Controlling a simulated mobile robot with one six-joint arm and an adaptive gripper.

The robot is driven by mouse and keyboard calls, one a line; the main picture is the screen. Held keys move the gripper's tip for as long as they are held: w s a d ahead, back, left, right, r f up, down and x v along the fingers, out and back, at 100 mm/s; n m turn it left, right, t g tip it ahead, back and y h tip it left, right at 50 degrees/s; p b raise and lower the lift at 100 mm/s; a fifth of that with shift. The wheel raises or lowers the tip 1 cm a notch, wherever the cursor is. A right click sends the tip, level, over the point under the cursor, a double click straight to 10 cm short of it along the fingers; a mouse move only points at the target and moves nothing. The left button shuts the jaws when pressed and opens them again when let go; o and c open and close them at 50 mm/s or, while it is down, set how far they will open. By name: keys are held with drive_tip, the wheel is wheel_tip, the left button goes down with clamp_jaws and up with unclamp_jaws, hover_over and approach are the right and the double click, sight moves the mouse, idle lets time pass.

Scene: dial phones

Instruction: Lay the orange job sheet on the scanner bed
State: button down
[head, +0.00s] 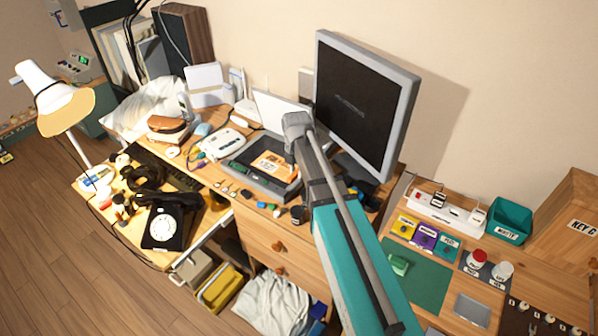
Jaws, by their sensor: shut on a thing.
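The scanner (240,172) is a dark grey flatbed on the desk with its white lid (275,108) raised behind it. The orange job sheet (267,164), with a pale label, shows over the scanner bed. I cannot tell whether it rests flat on the glass or is held just above it. My gripper (291,160) is at the sheet's right side, over the right part of the bed, and shut on the sheet. My arm hides most of the fingers and the scanner's right edge.
A monitor (360,100) stands close to the right of my arm. A white device (222,144) is left of the scanner, and small loose items (246,195) lie in front. A black dial phone (170,220) and a lamp (62,105) are at left.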

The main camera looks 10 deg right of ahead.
drive_tip(key=b, duration=0.5)
hover_over(301, 180)
drive_tip(key=shift+w+f, duration=0.1)
drive_tip(key=shift+f, duration=2.3)
drive_tip(key=shift+f+b, duration=1.15)
drive_tip(key=shift+f, duration=0.15)
drive_tip(key=c, duration=0.5)
unclamp_jaws()
drive_tip(key=shift+r, duration=0.15)
